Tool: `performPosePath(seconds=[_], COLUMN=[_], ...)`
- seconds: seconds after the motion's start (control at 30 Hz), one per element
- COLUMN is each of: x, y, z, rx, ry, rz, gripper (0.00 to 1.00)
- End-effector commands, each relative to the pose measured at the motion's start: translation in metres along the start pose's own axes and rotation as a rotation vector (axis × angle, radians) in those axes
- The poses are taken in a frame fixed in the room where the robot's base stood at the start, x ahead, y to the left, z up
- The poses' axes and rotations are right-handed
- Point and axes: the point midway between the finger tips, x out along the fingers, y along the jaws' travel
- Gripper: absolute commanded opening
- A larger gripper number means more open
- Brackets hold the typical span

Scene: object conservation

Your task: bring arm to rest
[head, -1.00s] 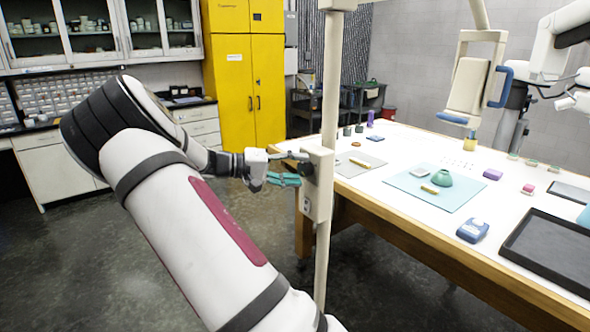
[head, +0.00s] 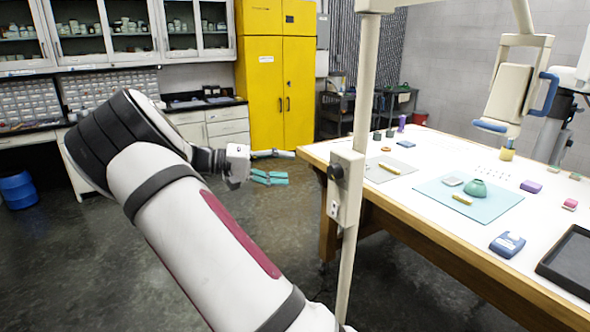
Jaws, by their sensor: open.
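My arm (head: 205,230) reaches up from the bottom of the head view and bends at the elbow, its forearm pointing to the right. My gripper (head: 270,178) has teal fingers, which are apart with nothing seen between them. It hangs over the floor, left of the table and clear of the pale post.
The white-topped table (head: 430,240) on the right carries a teal mat (head: 490,213) with a green pot (head: 475,188), a blue device (head: 507,244) and a black tray (head: 575,262). A pale post (head: 362,110) stands before it. A yellow cabinet (head: 275,90) stands behind; floor between is clear.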

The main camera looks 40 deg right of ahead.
Motion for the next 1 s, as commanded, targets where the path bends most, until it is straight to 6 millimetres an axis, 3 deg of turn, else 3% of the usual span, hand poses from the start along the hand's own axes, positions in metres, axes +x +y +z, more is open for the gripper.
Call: performPosePath(seconds=[0.67,0.87,1.0], x=[-0.002,0.008,0.010], y=[0.001,0.007,0.012], z=[0.001,0.021,0.051], rx=[-0.001,-0.061,-0.135], ry=[-0.002,-0.062,-0.109], rz=[-0.002,-0.162,-0.368], gripper=[0.56,0.56,0.56])
